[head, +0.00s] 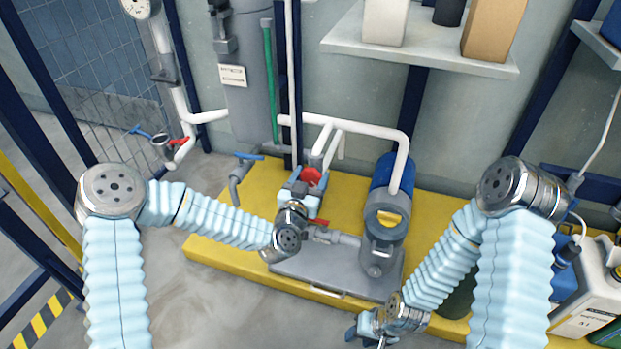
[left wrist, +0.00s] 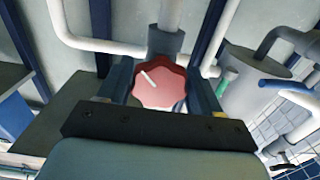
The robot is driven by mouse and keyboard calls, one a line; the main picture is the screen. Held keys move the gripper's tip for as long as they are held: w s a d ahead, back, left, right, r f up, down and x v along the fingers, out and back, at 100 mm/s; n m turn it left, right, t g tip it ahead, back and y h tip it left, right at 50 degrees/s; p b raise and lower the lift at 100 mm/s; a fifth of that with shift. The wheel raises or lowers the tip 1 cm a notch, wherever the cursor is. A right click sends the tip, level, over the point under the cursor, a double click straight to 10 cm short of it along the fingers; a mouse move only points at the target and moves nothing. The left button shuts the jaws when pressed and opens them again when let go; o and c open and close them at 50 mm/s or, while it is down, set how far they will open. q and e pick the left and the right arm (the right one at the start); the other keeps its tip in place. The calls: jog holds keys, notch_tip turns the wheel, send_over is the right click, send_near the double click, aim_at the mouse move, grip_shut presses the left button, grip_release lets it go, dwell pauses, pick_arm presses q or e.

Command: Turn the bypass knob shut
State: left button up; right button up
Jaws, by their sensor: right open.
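The bypass knob (head: 312,177) is a red, lobed knob on the pipework above the yellow skid. In the left wrist view the red knob (left wrist: 160,86) faces me, with a white line slanting across its upper left part. My left gripper (head: 303,186) reaches it from the front. Its two fingers (left wrist: 160,88) stand on either side of the knob, very near its rim; I cannot tell whether they press on it. My right gripper (head: 366,332) is open and low at the bottom of the head view, in front of the skid, away from the knob.
A small red lever (head: 318,222) sits just below the left gripper. A blue pump motor (head: 391,178) and white pipes (head: 350,124) stand close to the knob's right. A grey tank (head: 253,80) is behind left. White jugs (head: 590,290) stand at the right. The floor at front left is clear.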

pick_arm(q)
jog(key=c, duration=0.4)
jog(key=n+b, duration=0.2)
jog(key=shift+f+n, duration=0.2)
jog(key=shift+n, duration=0.2)
jog(key=shift+c, duration=0.3)
jog(key=shift+n+b, duration=0.4)
jog(key=shift+b, duration=0.1)
jog(key=shift+r+n, duration=0.2)
jog(key=shift+n, duration=0.2)
jog(key=o, duration=1)
jog(key=shift+c, duration=0.2)
jog(key=shift+s, duration=0.1)
